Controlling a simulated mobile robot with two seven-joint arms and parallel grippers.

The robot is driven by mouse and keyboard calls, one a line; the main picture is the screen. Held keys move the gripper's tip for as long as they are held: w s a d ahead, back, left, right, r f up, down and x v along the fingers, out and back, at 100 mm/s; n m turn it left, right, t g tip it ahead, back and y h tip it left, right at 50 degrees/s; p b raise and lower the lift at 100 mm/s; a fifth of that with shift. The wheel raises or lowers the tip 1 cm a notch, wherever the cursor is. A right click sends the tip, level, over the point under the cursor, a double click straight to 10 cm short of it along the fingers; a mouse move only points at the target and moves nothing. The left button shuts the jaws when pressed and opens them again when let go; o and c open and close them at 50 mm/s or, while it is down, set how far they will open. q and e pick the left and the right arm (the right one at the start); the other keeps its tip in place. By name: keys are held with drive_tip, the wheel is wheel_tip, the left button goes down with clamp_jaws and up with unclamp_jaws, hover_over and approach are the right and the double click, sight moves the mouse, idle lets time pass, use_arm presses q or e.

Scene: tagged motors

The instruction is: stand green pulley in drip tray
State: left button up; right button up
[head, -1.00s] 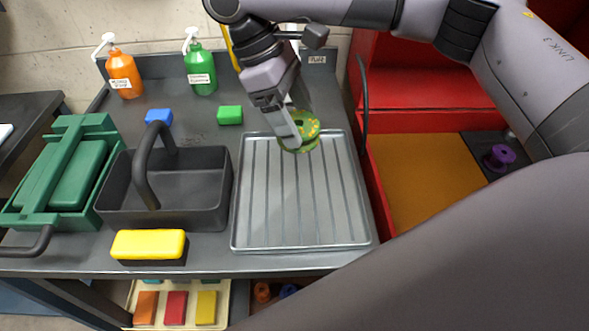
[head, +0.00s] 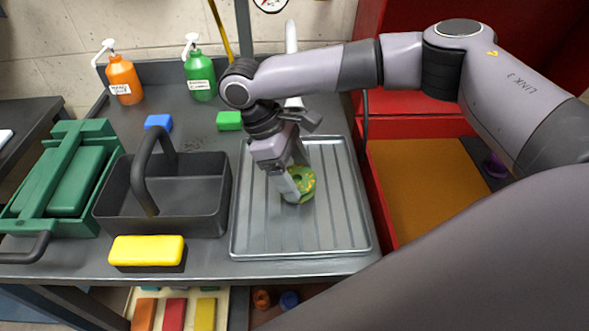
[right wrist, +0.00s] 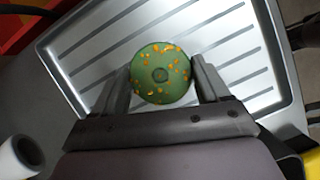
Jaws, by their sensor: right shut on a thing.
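The green pulley (head: 306,184), speckled with orange, is between the fingers of my right gripper (head: 294,186). The tray (right wrist: 268,40) also fills much of the right wrist view. My left gripper is not in view.
Left of the tray stands a dark caddy (head: 205,215) with a raised handle. A yellow block (head: 147,250) lies at the front edge. Green (head: 229,120) and blue (head: 158,121) blocks and two bottles are behind. A red bin (head: 410,125) is to the right.

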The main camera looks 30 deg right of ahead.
drive_tip(key=o, duration=1)
drive_tip(key=shift+f, duration=0.1)
drive_tip(key=shift+o, duration=0.2)
drive_tip(key=v, duration=1.2)
